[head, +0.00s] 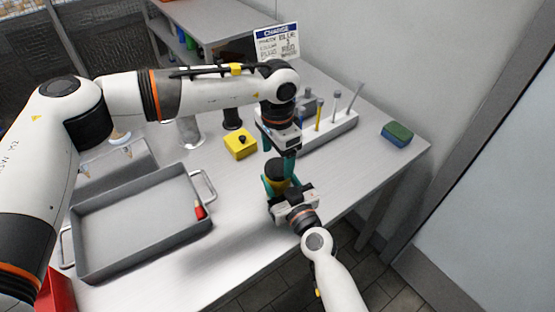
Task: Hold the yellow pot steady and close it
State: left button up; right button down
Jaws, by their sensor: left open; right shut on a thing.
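My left gripper (287,160) points down just above and behind the pot. It is open, though its fingertips overlap the pot in the picture, so I cannot tell whether they touch it. A yellow square piece with a black knob (240,144) lies on the table left of the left gripper; I cannot tell whether it is a lid.
A grey tray (140,263) with a red item (199,210) fills the left front. A white rack (335,130) with upright tools stands behind my grippers. A green and blue sponge (397,134) lies at the right. A sign (277,41) stands at the back.

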pick_arm(q)
notch_tip(320, 180, up, 2)
pick_arm(e)
jog(key=shift+f, duration=0.1)
pick_arm(q)
jog(key=shift+c, duration=0.4)
